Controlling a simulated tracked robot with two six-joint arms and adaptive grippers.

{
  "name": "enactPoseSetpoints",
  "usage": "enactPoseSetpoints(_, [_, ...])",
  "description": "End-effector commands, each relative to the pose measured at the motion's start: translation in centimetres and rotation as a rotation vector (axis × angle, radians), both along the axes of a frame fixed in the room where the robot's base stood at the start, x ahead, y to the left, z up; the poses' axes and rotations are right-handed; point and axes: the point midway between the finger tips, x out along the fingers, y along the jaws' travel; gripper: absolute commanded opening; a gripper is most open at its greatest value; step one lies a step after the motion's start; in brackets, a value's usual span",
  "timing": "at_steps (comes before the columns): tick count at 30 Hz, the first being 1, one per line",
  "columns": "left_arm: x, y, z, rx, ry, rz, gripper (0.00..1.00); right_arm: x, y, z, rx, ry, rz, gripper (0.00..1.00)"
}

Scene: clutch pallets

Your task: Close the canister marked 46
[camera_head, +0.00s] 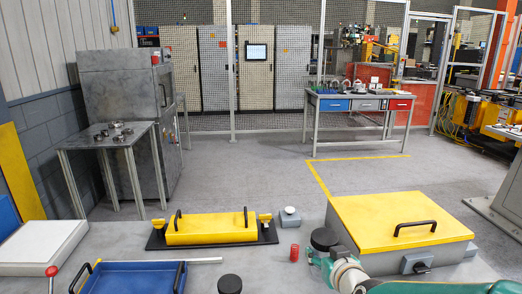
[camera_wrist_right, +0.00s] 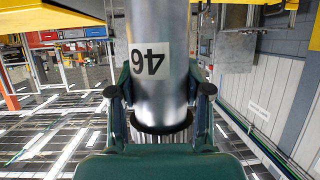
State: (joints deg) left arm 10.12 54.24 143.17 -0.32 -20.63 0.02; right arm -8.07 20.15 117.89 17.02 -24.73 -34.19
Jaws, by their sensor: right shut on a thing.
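The canister marked 46 (camera_wrist_right: 160,35) is a silver cylinder with a white label in the right wrist view; its number appears upside down there. My right gripper (camera_wrist_right: 159,91) has its green fingers on both sides of it and is shut on it. A black rim (camera_wrist_right: 160,127) rings the canister's end. In the head view the canister's dark round top (camera_head: 324,238) shows at my right gripper (camera_head: 326,256); I cannot tell whether this is a cap or an open mouth. Another black round piece (camera_head: 230,284) is at the bottom edge. My left gripper is not in view.
A yellow-lidded grey case (camera_head: 400,222) stands close right of the canister. A red cylinder (camera_head: 295,252) and a white-buttoned box (camera_head: 290,217) are to its left. Further left are a yellow handled piece (camera_head: 210,230) and a blue tray (camera_head: 130,277). Some bench surface between them is clear.

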Motion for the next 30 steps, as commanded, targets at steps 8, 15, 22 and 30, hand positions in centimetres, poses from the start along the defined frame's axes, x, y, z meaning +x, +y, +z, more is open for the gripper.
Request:
enactPoseSetpoints(8, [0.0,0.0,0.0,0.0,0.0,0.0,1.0,-4.2,-3.5,-5.9,0.001,0.003,-0.082,0.0])
enactPoseSetpoints(15, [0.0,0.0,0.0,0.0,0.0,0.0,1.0,-6.4,-3.8,-6.5,0.002,-0.003,-0.123,0.0])
enactPoseSetpoints(22, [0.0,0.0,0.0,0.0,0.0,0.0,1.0,-6.0,-4.0,-5.8,0.0,-0.003,-0.152,0.0])
enactPoseSetpoints(30, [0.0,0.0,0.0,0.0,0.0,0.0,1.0,-6.0,-4.1,-5.8,0.0,-0.002,-0.159,0.0])
